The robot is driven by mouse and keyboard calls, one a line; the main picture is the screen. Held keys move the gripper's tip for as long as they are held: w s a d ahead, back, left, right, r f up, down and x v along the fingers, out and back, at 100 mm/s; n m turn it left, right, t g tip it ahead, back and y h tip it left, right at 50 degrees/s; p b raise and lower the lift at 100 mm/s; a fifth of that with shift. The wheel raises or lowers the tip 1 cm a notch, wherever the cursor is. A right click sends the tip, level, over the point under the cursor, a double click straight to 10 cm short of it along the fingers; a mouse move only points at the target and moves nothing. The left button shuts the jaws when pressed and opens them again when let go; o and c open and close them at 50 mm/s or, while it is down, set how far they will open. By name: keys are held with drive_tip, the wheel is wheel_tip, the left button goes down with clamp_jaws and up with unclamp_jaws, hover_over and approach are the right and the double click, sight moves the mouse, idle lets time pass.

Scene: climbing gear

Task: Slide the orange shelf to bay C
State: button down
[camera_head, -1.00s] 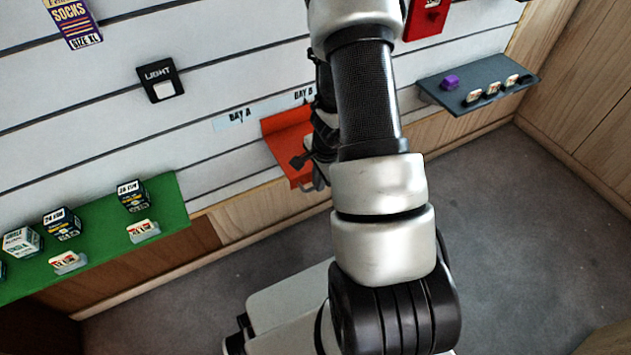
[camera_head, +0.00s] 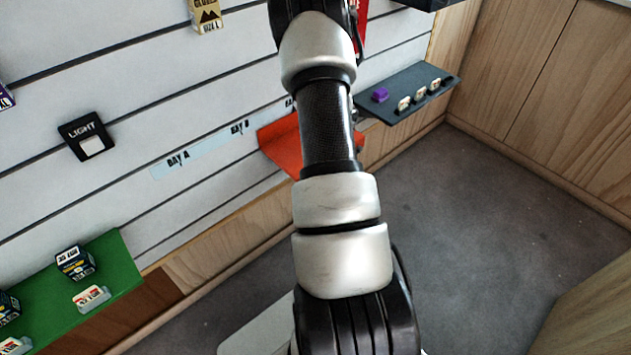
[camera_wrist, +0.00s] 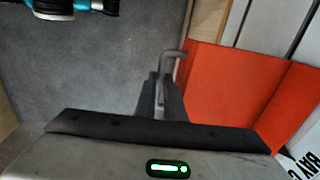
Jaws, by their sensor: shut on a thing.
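The orange shelf (camera_head: 281,143) is on the slatted wall, partly behind my arm in the head view. Its left end is just right of the BAY B label (camera_head: 240,128), below a third label (camera_head: 290,103) mostly covered by my arm. The BAY A label (camera_head: 177,160) is further left. In the wrist view the orange shelf (camera_wrist: 228,90) fills the right side. My gripper (camera_wrist: 161,92) is shut on the shelf's grey bent handle (camera_wrist: 173,58) at its edge. The head view hides my gripper behind the arm.
A dark grey shelf (camera_head: 408,97) with a purple item (camera_head: 380,94) and several small tags is to the right. A green shelf (camera_head: 118,268) with boxes is at lower left. A light switch (camera_head: 86,136) is on the wall. Grey floor (camera_head: 480,220) is clear at right.

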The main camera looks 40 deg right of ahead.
drive_tip(key=c, duration=1.8)
unclamp_jaws()
drive_tip(key=shift+c, duration=0.2)
drive_tip(key=shift+r, duration=0.1)
drive_tip(key=s+r+p, duration=0.3)
drive_tip(key=r+p, duration=0.1)
drive_tip(key=r, duration=1.3)
drive_tip(key=shift+s+d, duration=0.1)
